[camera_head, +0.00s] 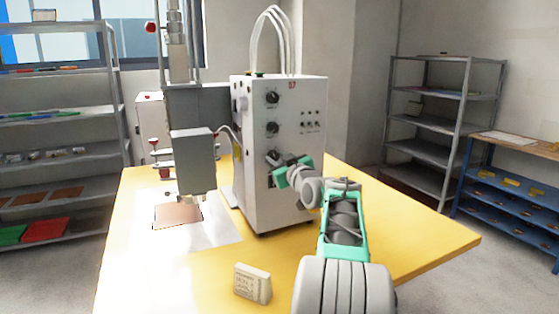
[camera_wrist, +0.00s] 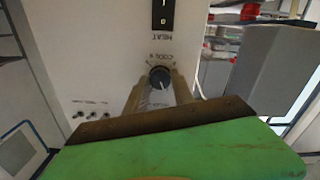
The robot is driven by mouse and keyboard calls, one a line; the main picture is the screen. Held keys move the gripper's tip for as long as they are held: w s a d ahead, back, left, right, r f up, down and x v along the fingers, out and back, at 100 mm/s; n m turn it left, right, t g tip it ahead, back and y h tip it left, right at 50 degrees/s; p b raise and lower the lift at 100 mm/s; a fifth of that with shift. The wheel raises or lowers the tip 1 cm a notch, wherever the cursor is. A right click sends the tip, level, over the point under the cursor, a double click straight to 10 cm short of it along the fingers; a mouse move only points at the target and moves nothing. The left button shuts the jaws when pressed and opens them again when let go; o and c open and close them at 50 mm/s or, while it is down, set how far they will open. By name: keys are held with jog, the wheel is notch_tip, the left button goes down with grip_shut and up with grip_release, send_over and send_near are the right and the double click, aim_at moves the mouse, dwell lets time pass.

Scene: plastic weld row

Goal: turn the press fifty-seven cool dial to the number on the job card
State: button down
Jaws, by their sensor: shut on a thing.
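The cool dial (camera_wrist: 160,77) is a round black knob with a pale pointer line. It sits on the white control box (camera_head: 304,190), with "COOL" lettering upside down beside it in the wrist view. My gripper (camera_wrist: 158,88) is shut on this dial, one finger on each side. In the head view my gripper (camera_head: 276,163) reaches the lowest part of the box's dial column and hides that dial. A small cream card block (camera_head: 252,282), apparently the job card, stands at the table's front; its writing is too small to read.
Two other black dials, an upper one (camera_head: 272,96) and a middle one (camera_head: 272,127), sit above my gripper. The press head (camera_head: 193,158) stands left over a brown plate (camera_head: 177,215). The yellow table (camera_head: 410,225) is clear at right. Shelves (camera_head: 430,120) stand behind.

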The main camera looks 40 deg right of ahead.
jog(key=shift+f, duration=0.4)
jog(key=c, duration=1.3)
grip_release()
jog(key=shift+d, duration=0.15)
jog(key=shift+o, duration=1.1)
jog(key=shift+r, duration=0.25)
jog(key=v, duration=0.8)
jog(key=shift+w+r, duration=0.1)
